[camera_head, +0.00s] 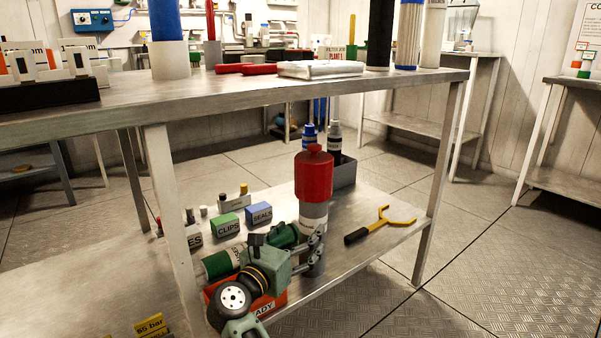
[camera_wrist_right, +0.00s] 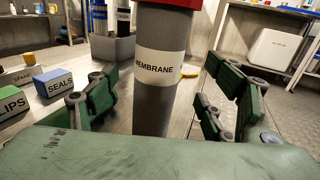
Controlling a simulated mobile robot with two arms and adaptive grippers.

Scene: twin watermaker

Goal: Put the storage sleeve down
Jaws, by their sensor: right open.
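The storage sleeve (camera_head: 313,212) is a grey cylinder with a white band and a large red cap, upright at the lower shelf (camera_head: 375,262) of the workbench. In the right wrist view the sleeve (camera_wrist_right: 160,65) reads "MEMBRANE" on its band, and its foot is hidden behind my gripper body. My right gripper (camera_head: 308,240) is open, with one finger on each side of the sleeve; in the right wrist view (camera_wrist_right: 160,105) gaps show between the fingers and the sleeve. My left gripper is not in view.
CLIPS (camera_head: 228,226) and SEALS (camera_head: 259,215) boxes and a green-and-white cylinder (camera_head: 222,262) are at left. The bench top (camera_head: 230,90) overhangs the shelf.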

